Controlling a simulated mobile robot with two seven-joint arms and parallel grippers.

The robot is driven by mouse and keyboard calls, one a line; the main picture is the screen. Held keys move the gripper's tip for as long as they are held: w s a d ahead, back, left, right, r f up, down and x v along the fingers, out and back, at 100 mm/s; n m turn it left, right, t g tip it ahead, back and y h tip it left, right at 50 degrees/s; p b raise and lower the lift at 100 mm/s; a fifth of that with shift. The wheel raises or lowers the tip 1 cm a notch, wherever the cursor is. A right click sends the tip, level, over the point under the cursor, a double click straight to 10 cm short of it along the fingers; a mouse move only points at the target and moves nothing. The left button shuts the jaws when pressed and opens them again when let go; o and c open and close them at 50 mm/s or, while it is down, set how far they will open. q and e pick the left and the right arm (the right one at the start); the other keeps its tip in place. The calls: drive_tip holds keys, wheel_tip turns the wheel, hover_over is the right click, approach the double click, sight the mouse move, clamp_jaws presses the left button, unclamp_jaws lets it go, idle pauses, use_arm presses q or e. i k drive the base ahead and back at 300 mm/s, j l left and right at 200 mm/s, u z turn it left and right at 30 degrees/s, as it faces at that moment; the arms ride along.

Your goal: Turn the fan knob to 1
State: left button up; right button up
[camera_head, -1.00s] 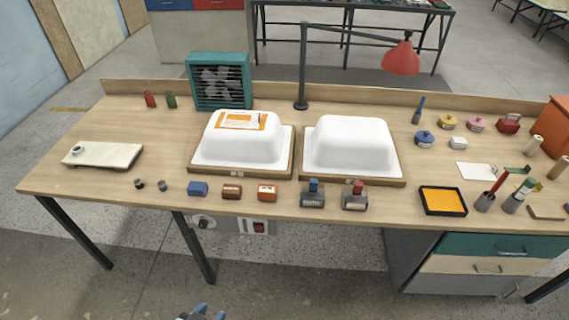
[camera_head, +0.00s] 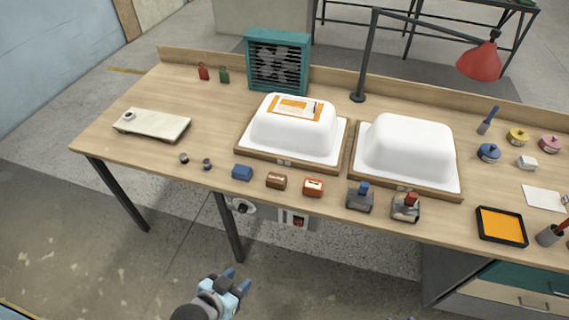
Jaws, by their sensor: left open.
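The teal box fan (camera_head: 278,62) stands at the back of the workbench, behind the left white tub shell. My left gripper (camera_head: 236,278) is in the lower middle, in front of the table and below the knob. Its blue fingers are apart and empty, touching nothing.
A red switch (camera_head: 297,218) is right of the knob. A table leg (camera_head: 228,228) stands just left of the knob. Two white tub shells (camera_head: 292,125) (camera_head: 408,148) and several small blocks lie on the workbench (camera_head: 215,110). The floor before the table is clear.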

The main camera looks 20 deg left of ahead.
sight(243, 208)
drive_tip(key=u, duration=0.9)
drive_tip(key=i+j+z, duration=0.35)
drive_tip(key=j, duration=0.8)
drive_tip(key=i+j+z, duration=0.15)
drive_tip(key=j+z, duration=0.2)
drive_tip(key=j, duration=0.8)
drive_tip(key=j+z, duration=0.35)
drive_tip(key=j, duration=0.9)
